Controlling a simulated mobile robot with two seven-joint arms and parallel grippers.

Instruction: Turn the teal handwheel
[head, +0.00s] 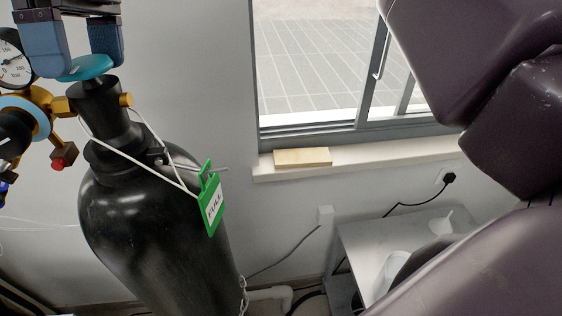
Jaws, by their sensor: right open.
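The teal handwheel (88,68) sits on top of the black gas cylinder's (150,235) valve at the upper left of the head view. My right gripper (78,66) comes down from the top edge. It is open, with one blue finger on each side of the handwheel. The fingers hide part of the wheel, and I cannot tell whether they touch it. My left gripper is not in view.
A pressure gauge (14,66) and brass regulator parts (45,103) stick out left of the valve. A green "FULL" tag (211,203) hangs from the neck. A window sill (370,153) holds a tan block (302,157). A grey table (365,240) stands lower right.

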